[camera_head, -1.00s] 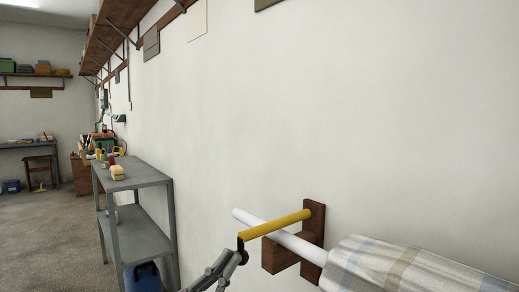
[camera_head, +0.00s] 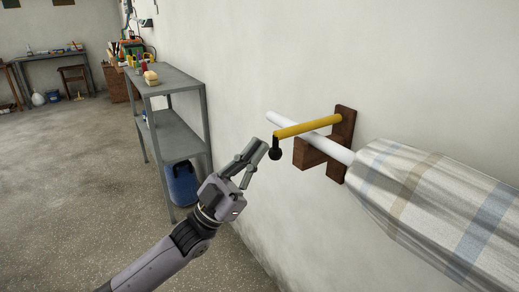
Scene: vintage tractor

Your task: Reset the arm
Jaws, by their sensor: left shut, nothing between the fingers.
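My left gripper (camera_head: 264,147) comes up from the lower left. It is shut with nothing in it. Its tips are just left of the black end (camera_head: 275,153) of a yellow bar (camera_head: 308,127); I cannot tell whether they touch. The yellow bar sticks out from a brown wooden wall bracket (camera_head: 345,130). A white rod (camera_head: 285,120) passes through the bracket and carries a striped cloth (camera_head: 430,190) on the right. My right gripper is not in view.
A grey metal shelf unit (camera_head: 172,82) stands against the wall left of the bracket, with small items on top and a blue container (camera_head: 182,184) below. The floor (camera_head: 70,180) at left is open. A far table and stool (camera_head: 72,76) stand at the back.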

